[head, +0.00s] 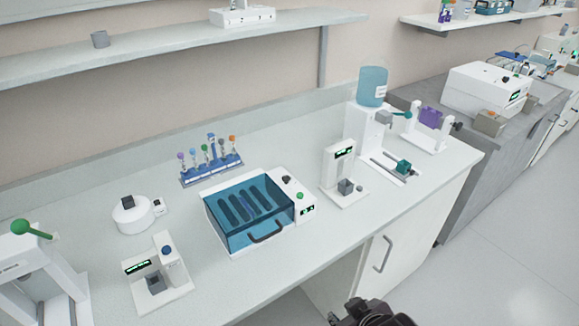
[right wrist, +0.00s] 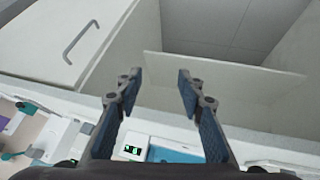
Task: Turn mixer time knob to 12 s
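A white box with a see-through blue lid (head: 245,210), which looks like the mixer, sits mid-counter with dark tubes inside. Its right-hand panel carries a dark knob (head: 286,180), a green knob or button (head: 300,196) and small green displays; their readings are too small to tell. Part of its blue lid (right wrist: 175,155) and a display (right wrist: 132,150) show in the right wrist view. My right gripper (head: 368,314) is at the bottom edge of the head view, in front of the counter. In the right wrist view its fingers (right wrist: 156,82) are apart and empty. My left gripper is not in view.
A rack of tubes (head: 211,165) stands behind the box. A small display device (head: 343,172) stands to its right and another (head: 157,272) to its left. The counter's front edge and a cabinet door (head: 385,255) lie near my right gripper.

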